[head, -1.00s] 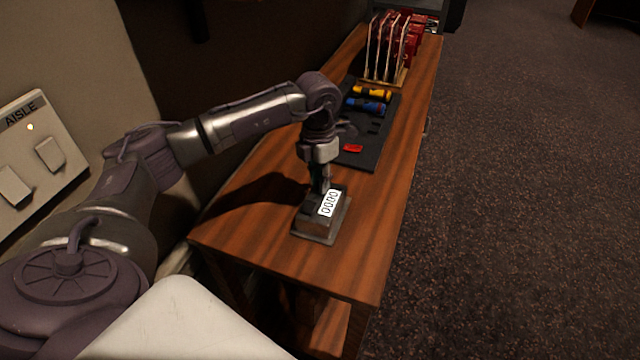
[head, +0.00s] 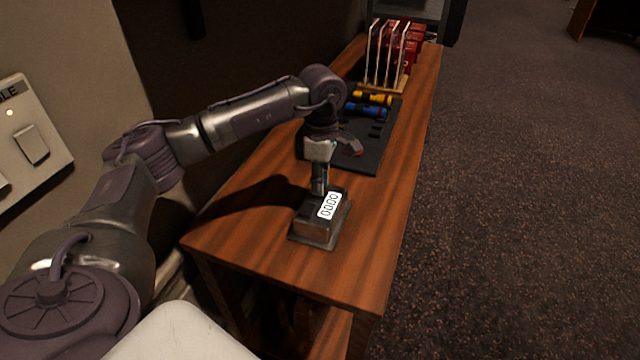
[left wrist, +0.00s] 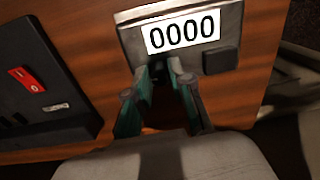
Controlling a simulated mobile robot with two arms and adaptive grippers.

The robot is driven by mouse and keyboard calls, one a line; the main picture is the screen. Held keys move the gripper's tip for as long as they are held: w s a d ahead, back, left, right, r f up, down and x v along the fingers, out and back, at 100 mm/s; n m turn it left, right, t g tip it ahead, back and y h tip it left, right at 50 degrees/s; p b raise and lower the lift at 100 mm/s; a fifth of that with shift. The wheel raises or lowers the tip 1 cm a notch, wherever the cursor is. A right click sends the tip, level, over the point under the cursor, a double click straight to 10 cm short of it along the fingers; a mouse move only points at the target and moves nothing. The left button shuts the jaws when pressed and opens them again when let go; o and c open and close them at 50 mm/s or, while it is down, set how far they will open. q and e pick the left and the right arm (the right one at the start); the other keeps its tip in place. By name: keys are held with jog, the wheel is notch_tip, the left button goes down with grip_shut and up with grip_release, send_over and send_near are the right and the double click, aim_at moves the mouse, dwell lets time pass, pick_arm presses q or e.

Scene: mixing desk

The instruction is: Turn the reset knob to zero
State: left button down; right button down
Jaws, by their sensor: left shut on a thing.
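The counter (head: 318,228) is a dark grey box on the wooden desk, with a white display (head: 329,205) that reads 0000. My left gripper (head: 319,190) points down at the far side of the counter. In the left wrist view its two fingers (left wrist: 163,72) are close together at the counter's edge, shut on the reset knob, which is mostly hidden between them. My right gripper is not in view.
A rack with red items (head: 395,60) stands at the far end. The desk (head: 355,270) is bare in front of the counter.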

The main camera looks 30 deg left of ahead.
pick_arm(q)
jog(key=shift+m+b, duration=0.45)
jog(key=shift+m, duration=1.15)
jog(key=shift+r, duration=0.1)
jog(key=c, duration=1)
grip_release()
jog(key=r, duration=1.2)
jog(key=shift+w, duration=0.25)
